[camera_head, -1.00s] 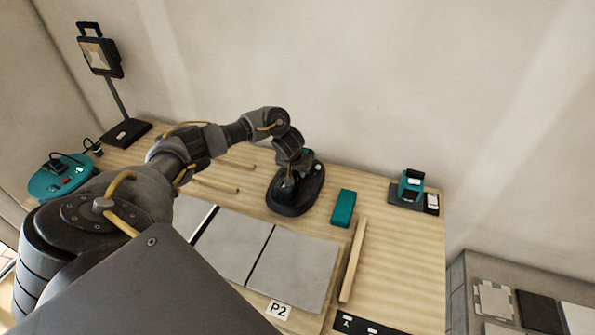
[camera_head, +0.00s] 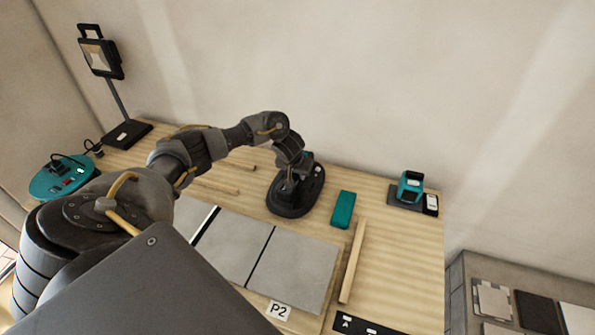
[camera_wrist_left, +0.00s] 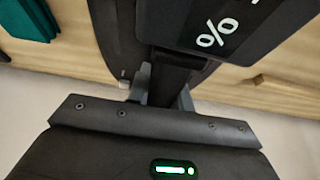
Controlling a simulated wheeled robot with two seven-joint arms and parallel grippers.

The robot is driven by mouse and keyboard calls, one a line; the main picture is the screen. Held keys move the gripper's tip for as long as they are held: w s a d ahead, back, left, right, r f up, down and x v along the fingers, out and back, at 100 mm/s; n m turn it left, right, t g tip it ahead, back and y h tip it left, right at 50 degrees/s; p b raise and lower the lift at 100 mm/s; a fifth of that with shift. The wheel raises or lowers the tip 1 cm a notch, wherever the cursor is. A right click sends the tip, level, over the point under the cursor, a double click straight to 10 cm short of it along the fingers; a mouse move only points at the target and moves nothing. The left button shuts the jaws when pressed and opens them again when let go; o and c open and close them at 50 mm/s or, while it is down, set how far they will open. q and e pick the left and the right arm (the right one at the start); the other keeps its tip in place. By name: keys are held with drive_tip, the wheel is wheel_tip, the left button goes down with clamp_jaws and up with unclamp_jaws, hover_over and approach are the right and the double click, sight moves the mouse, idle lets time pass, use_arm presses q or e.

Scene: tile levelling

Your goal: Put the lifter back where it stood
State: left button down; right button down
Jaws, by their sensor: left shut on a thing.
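The lifter (camera_head: 314,186) is a dark tool with an oval base, over the back middle of the wooden bench, behind the grey tiles. My left gripper (camera_head: 289,178) reaches down onto it from above and is shut on it. In the left wrist view the lifter (camera_wrist_left: 190,30) shows as a dark body with a white percent sign, at the fingers (camera_wrist_left: 160,88). The hand and wrist hide part of its top. I cannot tell whether its base touches the bench or hangs just above. My right gripper is not in view.
A teal block (camera_head: 343,208) lies close to the lifter's right. A wooden strip (camera_head: 352,262) and grey tiles (camera_head: 292,267) lie nearer. A teal device (camera_head: 411,184) stands at the back right; a lamp (camera_head: 101,57) and teal disc (camera_head: 58,181) are at left. Bare bench shows between block and device.

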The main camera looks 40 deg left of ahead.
use_arm(q)
drive_tip(key=shift+f, duration=0.3)
idle(0.4)
drive_tip(key=c, duration=1.2)
unclamp_jaws()
drive_tip(key=shift+o, duration=0.2)
drive_tip(key=shift+f, duration=0.1)
drive_tip(key=p+v, duration=0.2)
drive_tip(key=v, duration=0.9)
drive_tip(key=shift+d+f, duration=0.1)
drive_tip(key=shift+d, duration=0.05)
